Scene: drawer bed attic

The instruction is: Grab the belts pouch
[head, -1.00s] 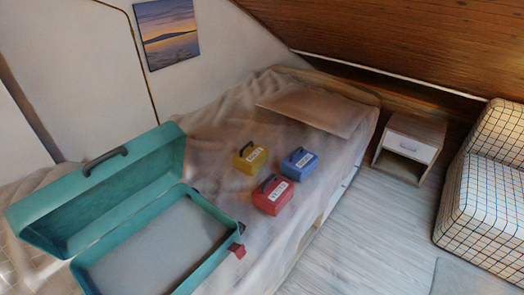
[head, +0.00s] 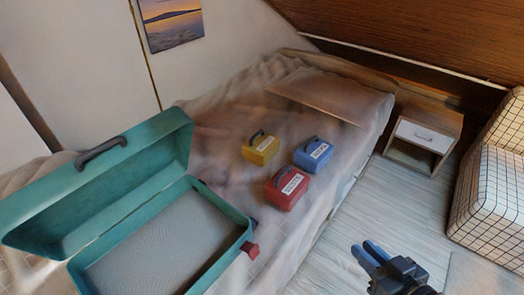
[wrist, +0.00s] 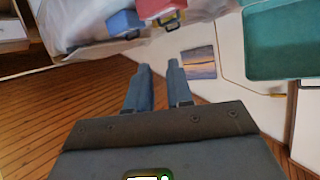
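Three small pouches with handles and white labels sit on the bed: a yellow one (head: 261,149), a blue one (head: 312,154) and a red one (head: 287,188). The label words are too small to read surely, so I cannot tell which is the belts pouch. My gripper (head: 367,250) is in the lower right of the head view, over the floor beside the bed, apart from all the pouches. In the wrist view my gripper (wrist: 159,68) has its two fingers apart with nothing between them. The blue pouch (wrist: 124,22) and red pouch (wrist: 158,8) show beyond the fingertips.
A teal case (head: 110,252) lies open and empty on the near left of the bed (head: 225,115). A pillow (head: 325,97) lies at the bed's far end. A nightstand (head: 423,132) and a checked armchair (head: 490,190) stand at the right, with clear floor between.

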